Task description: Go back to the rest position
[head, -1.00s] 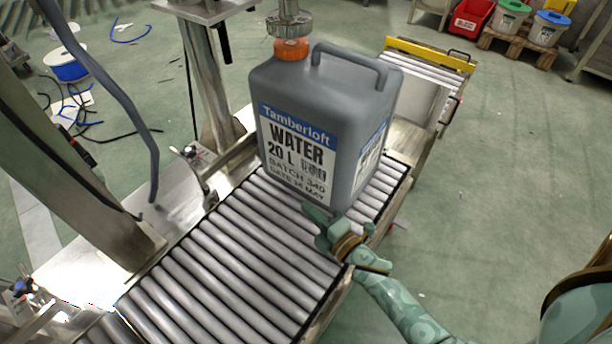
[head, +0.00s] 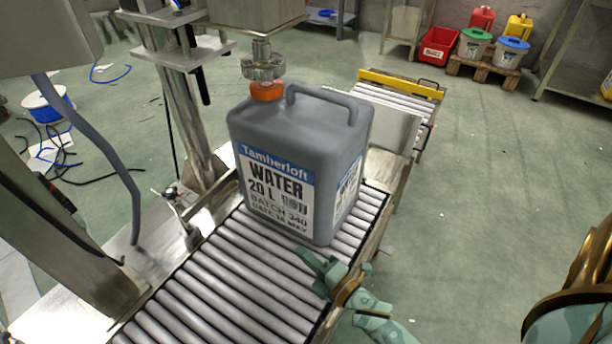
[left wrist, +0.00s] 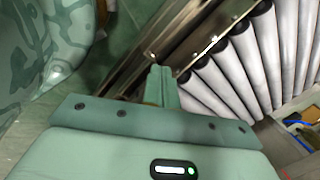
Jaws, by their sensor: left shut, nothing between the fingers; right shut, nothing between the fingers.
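The grey water jug (head: 300,165), with an orange cap (head: 267,91) and a blue and white label, stands upright on the roller conveyor (head: 225,290). It sits under a metal filling head (head: 262,65). My right gripper (head: 313,265) is shut and empty, over the rollers just in front of the jug's near base; a small gap seems to show between them. My left gripper (left wrist: 161,82) is shut and empty in the left wrist view, beside the conveyor's metal side rail (left wrist: 180,45). I do not see the left gripper in the head view.
A steel post (head: 70,225) and a bent grey pipe (head: 115,140) stand left of the conveyor. A second conveyor with a yellow bar (head: 400,83) lies behind. Buckets (head: 475,45) and a red bin (head: 438,45) are at the back right. The green floor at right is open.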

